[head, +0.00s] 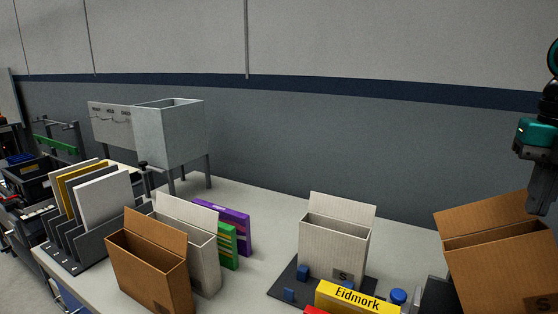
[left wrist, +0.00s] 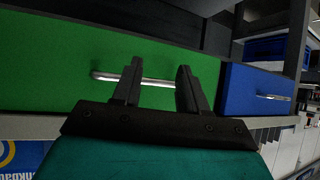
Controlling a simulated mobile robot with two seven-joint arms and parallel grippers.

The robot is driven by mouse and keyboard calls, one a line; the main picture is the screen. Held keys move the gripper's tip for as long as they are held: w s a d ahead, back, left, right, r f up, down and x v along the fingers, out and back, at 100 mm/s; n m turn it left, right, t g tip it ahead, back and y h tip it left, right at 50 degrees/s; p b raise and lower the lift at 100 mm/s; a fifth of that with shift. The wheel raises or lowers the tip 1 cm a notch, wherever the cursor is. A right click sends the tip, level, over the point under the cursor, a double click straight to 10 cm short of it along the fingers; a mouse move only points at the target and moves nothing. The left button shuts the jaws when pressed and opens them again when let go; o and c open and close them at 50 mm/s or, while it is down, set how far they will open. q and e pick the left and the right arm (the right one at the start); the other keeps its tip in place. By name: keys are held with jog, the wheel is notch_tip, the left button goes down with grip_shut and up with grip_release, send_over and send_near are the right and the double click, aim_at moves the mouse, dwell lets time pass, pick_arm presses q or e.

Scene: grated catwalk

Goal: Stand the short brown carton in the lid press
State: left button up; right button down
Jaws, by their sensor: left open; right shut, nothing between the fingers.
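An open-topped brown carton (head: 150,268) with a raised flap stands at the left front of the table. Another brown carton (head: 500,270), flaps up, stands at the right edge, partly cut off; I cannot tell which is the short one. I cannot say for sure which fixture is the lid press. My right gripper (head: 540,210) is shut and empty, above the right brown carton. My left gripper (left wrist: 159,67) is open and empty, in front of a green drawer front with a metal handle (left wrist: 150,80).
A grey hopper on legs (head: 170,130) stands at the back left. A rack with upright panels (head: 95,215), a second white carton (head: 190,245), and purple (head: 228,222) and green boxes (head: 228,248) fill the left. A yellow Eidmork box (head: 357,297) is in front. The back middle is clear.

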jog(key=shift+f+b, duration=1)
jog(key=shift+f, duration=0.35)
jog(key=shift+r, duration=0.1)
dwell(0.4)
notch_tip(320, 180, up, 7)
jog(key=p, duration=0.4)
dwell(0.3)
